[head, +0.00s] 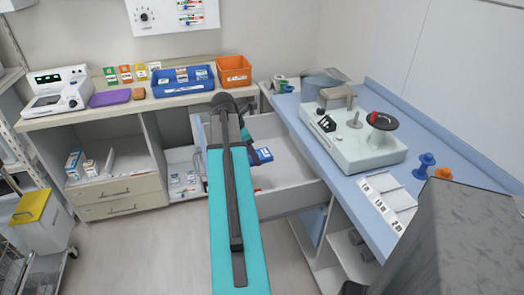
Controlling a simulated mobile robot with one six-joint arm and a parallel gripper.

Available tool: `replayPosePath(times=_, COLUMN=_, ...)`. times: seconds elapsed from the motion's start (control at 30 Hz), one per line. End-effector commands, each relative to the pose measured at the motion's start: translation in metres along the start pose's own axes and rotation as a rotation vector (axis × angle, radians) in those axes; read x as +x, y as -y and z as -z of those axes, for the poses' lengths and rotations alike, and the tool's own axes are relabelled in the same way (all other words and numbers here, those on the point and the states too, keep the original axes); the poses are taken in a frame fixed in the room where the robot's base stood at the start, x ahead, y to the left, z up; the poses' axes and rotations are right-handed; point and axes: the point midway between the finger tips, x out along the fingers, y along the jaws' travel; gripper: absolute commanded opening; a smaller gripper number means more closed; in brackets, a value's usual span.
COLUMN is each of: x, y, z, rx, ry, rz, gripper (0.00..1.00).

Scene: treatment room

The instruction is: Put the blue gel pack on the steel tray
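A blue, flat item with a pale mark (262,156) lies in the open drawer just right of my arm; it may be the blue gel pack, but it is partly hidden and too small to be sure. My gripper (248,138) is mostly hidden behind my teal arm link, over the drawer and close to this item. I cannot see its fingertips or whether they touch anything. I cannot make out a steel tray for certain; a grey-blue object (318,83) stands at the far end of the right counter.
The open drawer (298,187) juts out below the right blue counter (352,172). A grey machine with a black knob (362,138) stands on that counter. A blue bin (183,88), an orange bin (234,70) and a purple block (110,98) are on the back bench.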

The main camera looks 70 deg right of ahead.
Motion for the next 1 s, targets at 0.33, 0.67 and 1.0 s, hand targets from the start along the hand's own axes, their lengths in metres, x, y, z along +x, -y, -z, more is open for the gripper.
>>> replayPosePath(times=0.33, x=-0.027, y=0.015, z=0.062, rx=-0.016, ry=-0.001, rz=-0.008, gripper=0.28)
replayPosePath(times=0.67, x=-0.062, y=0.034, z=0.141, rx=-0.036, ry=-0.002, rz=-0.016, gripper=0.28)
replayPosePath(times=1.0, x=-0.097, y=0.052, z=0.219, rx=-0.054, ry=-0.002, rz=-0.023, gripper=0.28)
